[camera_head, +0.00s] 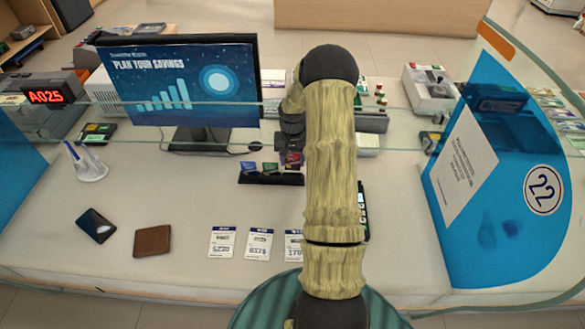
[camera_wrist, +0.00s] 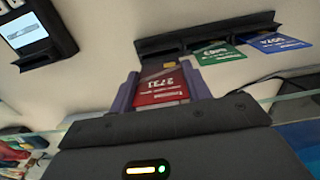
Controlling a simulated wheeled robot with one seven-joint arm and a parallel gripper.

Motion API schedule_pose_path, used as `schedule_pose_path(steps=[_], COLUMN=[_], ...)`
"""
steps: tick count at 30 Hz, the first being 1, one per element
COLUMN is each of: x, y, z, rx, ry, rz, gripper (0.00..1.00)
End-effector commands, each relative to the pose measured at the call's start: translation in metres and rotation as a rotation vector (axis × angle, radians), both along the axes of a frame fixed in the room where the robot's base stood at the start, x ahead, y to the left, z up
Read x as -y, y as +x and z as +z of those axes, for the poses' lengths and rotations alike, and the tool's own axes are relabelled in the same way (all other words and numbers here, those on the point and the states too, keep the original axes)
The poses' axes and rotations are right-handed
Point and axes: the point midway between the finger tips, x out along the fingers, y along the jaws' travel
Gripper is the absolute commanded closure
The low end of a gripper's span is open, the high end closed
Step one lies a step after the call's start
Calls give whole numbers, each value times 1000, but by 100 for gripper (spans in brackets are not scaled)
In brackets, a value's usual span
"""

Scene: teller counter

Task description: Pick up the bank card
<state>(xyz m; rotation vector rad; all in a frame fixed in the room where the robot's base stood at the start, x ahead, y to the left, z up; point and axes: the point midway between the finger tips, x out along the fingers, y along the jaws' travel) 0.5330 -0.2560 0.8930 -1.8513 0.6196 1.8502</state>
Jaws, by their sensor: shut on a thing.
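The red bank card (camera_wrist: 162,88) is between the two purple fingers of my gripper (camera_wrist: 160,70) in the wrist view. The fingers are shut on its side edges. The card's far end is at the left slot of the black card holder (camera_wrist: 208,36); I cannot tell whether it still sits in the slot. In the head view the red card (camera_head: 292,158) shows at the right end of the holder (camera_head: 262,179), beside my arm, which hides part of this area.
A green card (camera_wrist: 217,54) and a blue card (camera_wrist: 275,43) stand in the holder. A card terminal (camera_wrist: 38,32) is close by. A brown wallet (camera_head: 152,241) and paper slips (camera_head: 259,244) lie at the counter's front.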

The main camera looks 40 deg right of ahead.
Motion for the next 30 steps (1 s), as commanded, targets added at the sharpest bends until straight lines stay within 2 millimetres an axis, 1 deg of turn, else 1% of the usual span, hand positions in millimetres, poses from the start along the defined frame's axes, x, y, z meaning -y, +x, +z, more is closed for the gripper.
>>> schedule_pose_path(steps=[1,4,6,9,13,30], x=[1,0,0,0,0,0], y=[1,0,0,0,0,0], z=[10,29,40,49,53,54], rx=[4,4,2,1,-2,-1], ry=[-2,-2,-1,-1,1,1], rz=[-2,-1,-1,-1,-1,-1], gripper=[73,73,73,73,73,73])
